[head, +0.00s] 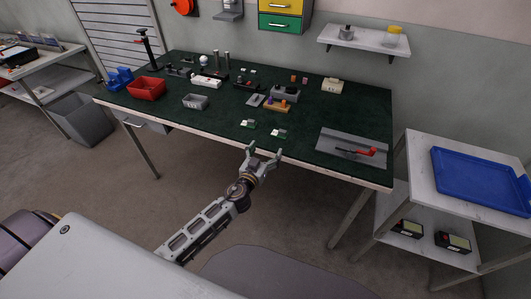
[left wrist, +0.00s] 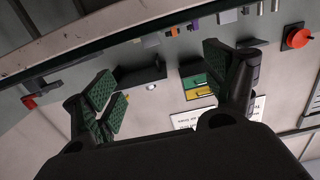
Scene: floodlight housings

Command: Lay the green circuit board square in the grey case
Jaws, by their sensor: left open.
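A small green circuit board (head: 279,133) with white parts lies near the front edge of the dark green bench top. A similar green board (head: 248,124) lies just left of it. An open grey case (head: 195,102) stands farther left on the bench, and its inside is too small to make out. My left gripper (head: 263,151) is open and empty at the front edge, just in front of the boards and apart from them. Its spread fingers also show in the left wrist view (left wrist: 160,88), with nothing between them. My right gripper is not in view.
A red bin (head: 147,88) and blue holder (head: 119,78) stand at the bench's left. Grey parts (head: 284,94) and orange-purple pieces (head: 275,104) lie mid-bench. A grey mat (head: 352,147) with a red-handled tool (head: 358,152) is at right. The front strip is mostly clear.

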